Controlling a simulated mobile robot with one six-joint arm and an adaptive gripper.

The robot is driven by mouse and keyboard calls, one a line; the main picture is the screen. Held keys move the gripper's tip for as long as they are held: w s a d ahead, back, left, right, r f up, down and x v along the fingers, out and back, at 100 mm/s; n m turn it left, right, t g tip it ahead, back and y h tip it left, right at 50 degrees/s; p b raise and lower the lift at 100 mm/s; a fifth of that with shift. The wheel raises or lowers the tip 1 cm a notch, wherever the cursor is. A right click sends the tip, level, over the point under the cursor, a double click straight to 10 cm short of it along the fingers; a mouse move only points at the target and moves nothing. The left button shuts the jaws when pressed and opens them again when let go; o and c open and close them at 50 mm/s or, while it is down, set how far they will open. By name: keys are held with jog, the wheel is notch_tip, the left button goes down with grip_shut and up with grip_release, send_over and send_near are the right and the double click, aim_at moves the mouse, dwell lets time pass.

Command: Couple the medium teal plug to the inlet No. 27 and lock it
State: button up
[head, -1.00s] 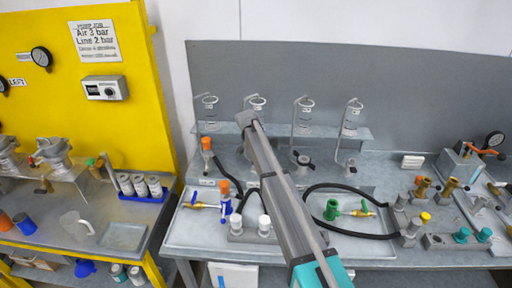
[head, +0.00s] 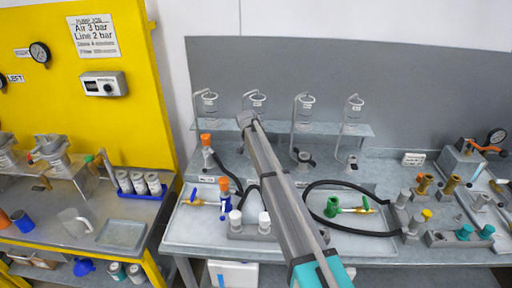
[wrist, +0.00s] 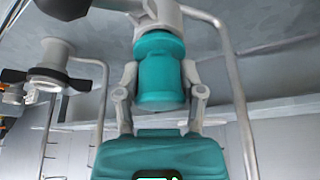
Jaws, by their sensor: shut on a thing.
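In the wrist view my gripper (wrist: 161,88) is shut on a teal plug (wrist: 160,72), with one finger on each side. The plug's far end meets or lies very close to a grey fitting (wrist: 158,12); I cannot tell whether it is seated. A black handle (wrist: 65,8) is beside that fitting. In the head view my arm hides the gripper, the plug and the fitting. Two similar inlets with dark handles (head: 303,157) (head: 351,163) stand to the right of my arm. Inlet numbers are too small to read.
Another grey fitting with black wings (wrist: 48,72) is at left in the wrist view, near bent metal rods. Two teal plugs (head: 464,232) (head: 486,231) stand at the right of the bench. A black hose (head: 345,185) curves across the bench tray. Glass vessels (head: 303,110) line the back shelf.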

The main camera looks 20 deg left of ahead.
jog(key=shift+f+b, duration=0.4)
dwell(0.6)
jog(key=o, duration=1.2)
jog(key=shift+o, duration=0.4)
jog(key=shift+r, duration=0.1)
notch_tip(320, 180, up, 8)
jog(key=p, duration=0.8)
